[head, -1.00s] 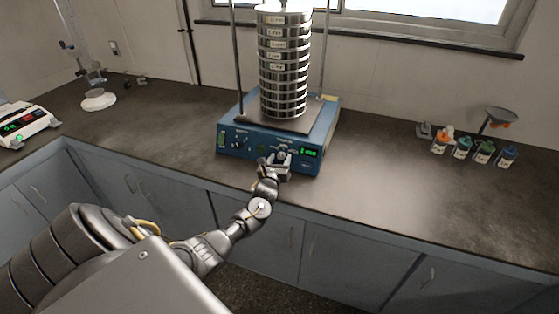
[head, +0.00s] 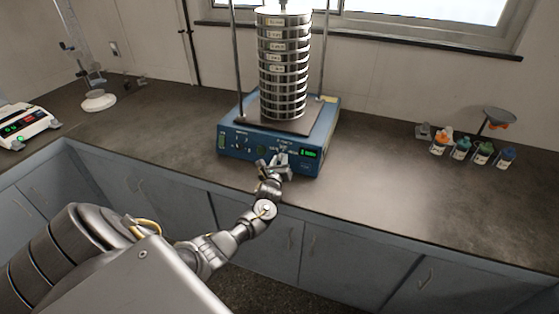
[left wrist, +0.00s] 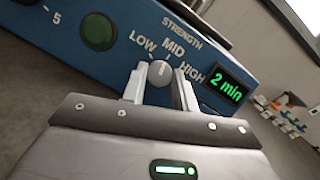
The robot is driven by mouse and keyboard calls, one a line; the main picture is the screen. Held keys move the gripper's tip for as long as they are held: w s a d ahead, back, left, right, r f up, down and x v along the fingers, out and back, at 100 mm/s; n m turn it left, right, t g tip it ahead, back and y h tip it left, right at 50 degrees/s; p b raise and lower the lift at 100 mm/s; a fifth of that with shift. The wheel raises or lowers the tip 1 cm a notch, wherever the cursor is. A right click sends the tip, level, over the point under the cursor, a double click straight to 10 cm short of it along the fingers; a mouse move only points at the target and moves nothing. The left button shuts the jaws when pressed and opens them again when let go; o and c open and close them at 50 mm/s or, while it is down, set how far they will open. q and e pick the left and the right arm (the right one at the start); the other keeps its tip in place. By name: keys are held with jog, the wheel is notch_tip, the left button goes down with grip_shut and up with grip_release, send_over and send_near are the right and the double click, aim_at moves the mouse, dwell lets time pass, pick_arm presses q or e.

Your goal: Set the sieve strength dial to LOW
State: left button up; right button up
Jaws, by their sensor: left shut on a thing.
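The blue sieve shaker (head: 232,152) stands on the counter, with a strength dial (left wrist: 160,73) on its front panel. LOW, MID and HIGH are printed around the grey dial in the left wrist view. A short mark on the dial points up toward the MID side; its exact setting is hard to tell. My left gripper (head: 279,160) is at the shaker's front. In the left wrist view, the fingers of my left gripper (left wrist: 160,88) are shut on the dial, one on each side. My right gripper is not in view.
A tall sieve stack (head: 284,65) stands on the shaker between two rods. A green button (left wrist: 98,31) and a display reading 2 min (left wrist: 226,84) flank the dial. Small bottles (head: 484,151) are at the right, a scale (head: 25,125) at the left. The counter beside the shaker is clear.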

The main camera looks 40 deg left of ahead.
pick_arm(q)
jog(key=n, duration=0.2)
jog(key=n+g+p, duration=0.1)
jog(key=n+g+y+p, duration=0.1)
jog(key=n, duration=0.1)
jog(key=shift+w+d+r+n, duration=0.1)
jog(key=shift+r+n, duration=0.15)
jog(key=shift+n, duration=0.05)
jog(key=shift+n+g+p, duration=0.5)
jog(key=shift+n+p, duration=0.2)
jog(key=shift+n, duration=0.7)
jog(key=shift+n+g+p, duration=0.5)
jog(key=shift+n+p, duration=0.2)
jog(key=shift+n, duration=0.7)
jog(key=shift+f, duration=0.1)
jog(key=o, duration=1)
jog(key=shift+c, duration=0.2)
jog(key=v, duration=1)
jog(key=shift+s+d, duration=0.2)
jog(key=shift+d, duration=0.2)
